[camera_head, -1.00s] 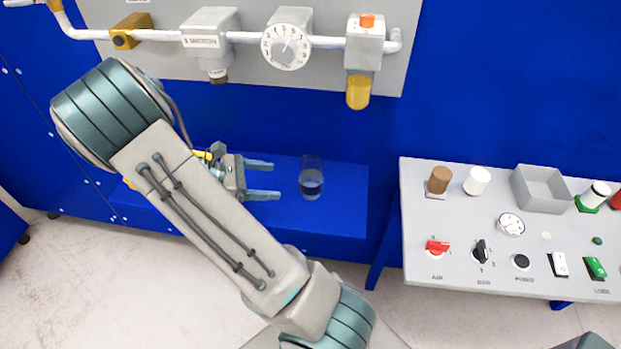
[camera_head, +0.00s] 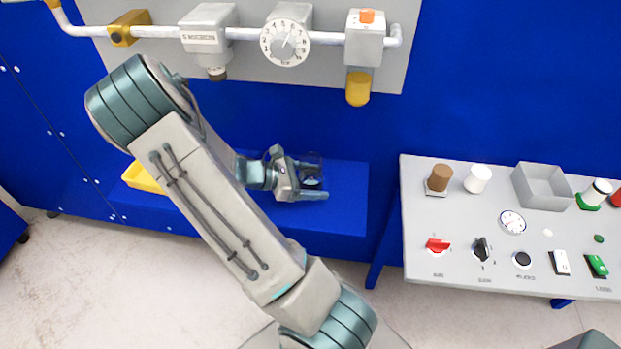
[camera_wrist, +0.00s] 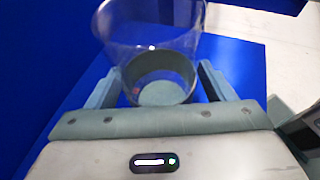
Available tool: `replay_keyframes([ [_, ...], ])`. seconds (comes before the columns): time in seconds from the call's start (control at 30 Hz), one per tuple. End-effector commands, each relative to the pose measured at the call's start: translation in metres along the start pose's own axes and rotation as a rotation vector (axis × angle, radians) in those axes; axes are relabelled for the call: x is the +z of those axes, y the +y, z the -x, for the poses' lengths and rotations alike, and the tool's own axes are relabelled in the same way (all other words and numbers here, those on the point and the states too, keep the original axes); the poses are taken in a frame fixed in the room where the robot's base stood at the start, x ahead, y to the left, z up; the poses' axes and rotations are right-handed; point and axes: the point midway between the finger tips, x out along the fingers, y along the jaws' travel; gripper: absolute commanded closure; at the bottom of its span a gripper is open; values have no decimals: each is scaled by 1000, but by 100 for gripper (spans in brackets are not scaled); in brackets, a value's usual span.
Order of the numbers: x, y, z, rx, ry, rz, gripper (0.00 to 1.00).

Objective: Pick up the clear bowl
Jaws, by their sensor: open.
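The clear bowl (camera_wrist: 150,25) is a see-through, cup-like vessel standing on the blue shelf (camera_head: 347,200). In the head view the bowl (camera_head: 311,165) is partly hidden by my gripper (camera_head: 315,183). In the wrist view my gripper (camera_wrist: 160,85) is open, with one finger on each side of the bowl. A gap seems to show beside the right finger; whether either finger touches the bowl I cannot tell.
A yellow tray (camera_head: 143,178) is on the shelf to the left, partly behind my arm. A grey control panel (camera_head: 450,215) with knobs and switches stands to the right. A pipe with a dial (camera_head: 286,45) and a yellow-cupped valve (camera_head: 358,88) hangs above.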

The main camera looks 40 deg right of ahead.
Motion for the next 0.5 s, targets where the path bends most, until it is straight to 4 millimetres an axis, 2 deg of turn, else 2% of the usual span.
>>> replay_keyframes([
  [0.13, 0, 0, 0, 1, 0, 0, 24],
  [0.17, 0, 0, 0, 1, 0, 0, 27],
  [0.3, 0, 0, 0, 1, 0, 0, 66],
  [0.37, 0, 0, 0, 1, 0, 0, 82],
  [0.4, 0, 0, 0, 1, 0, -1, 86],
  [0.5, 0, 0, 0, 1, 0, -1, 86],
])
